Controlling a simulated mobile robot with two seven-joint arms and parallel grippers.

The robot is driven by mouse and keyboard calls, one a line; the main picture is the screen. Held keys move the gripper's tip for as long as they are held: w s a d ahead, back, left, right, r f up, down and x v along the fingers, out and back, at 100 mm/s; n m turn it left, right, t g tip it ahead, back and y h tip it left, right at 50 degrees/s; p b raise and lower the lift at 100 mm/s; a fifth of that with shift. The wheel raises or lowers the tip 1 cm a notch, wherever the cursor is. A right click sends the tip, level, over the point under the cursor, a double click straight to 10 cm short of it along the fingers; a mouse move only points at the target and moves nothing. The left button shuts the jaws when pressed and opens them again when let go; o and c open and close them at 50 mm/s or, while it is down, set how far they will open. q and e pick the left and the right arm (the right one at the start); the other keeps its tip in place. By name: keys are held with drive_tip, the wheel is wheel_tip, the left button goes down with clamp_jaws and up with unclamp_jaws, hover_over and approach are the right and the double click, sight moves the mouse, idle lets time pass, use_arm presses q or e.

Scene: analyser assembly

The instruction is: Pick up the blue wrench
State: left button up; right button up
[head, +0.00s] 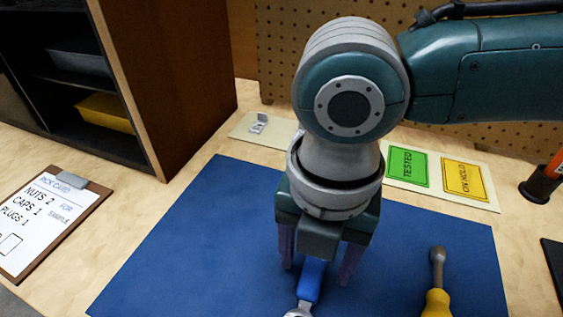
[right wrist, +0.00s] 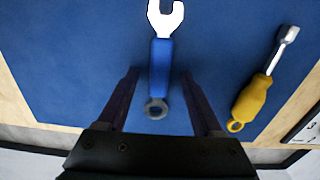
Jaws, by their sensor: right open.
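The blue wrench (head: 311,282) lies on the blue mat (head: 190,240), its silver open jaw toward the bottom edge of the head view. In the right wrist view the wrench (right wrist: 161,66) shows whole, with its open jaw at the top and its ring end low between my fingers. My right gripper (head: 318,268) points down over the handle, one finger on each side. Its fingers also show apart in the right wrist view (right wrist: 158,75), with visible gaps to the wrench. It is open and holds nothing. My left gripper is not in view.
A yellow-handled tool (head: 437,285) lies on the mat to the right. A clipboard (head: 50,215) lies at left, below a dark shelf (head: 175,70). Green (head: 408,166) and yellow (head: 464,178) label cards lie behind the mat. The mat's left part is clear.

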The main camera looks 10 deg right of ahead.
drive_tip(key=shift+f, duration=0.4)
drive_tip(key=shift+c, duration=0.3)
clamp_jaws()
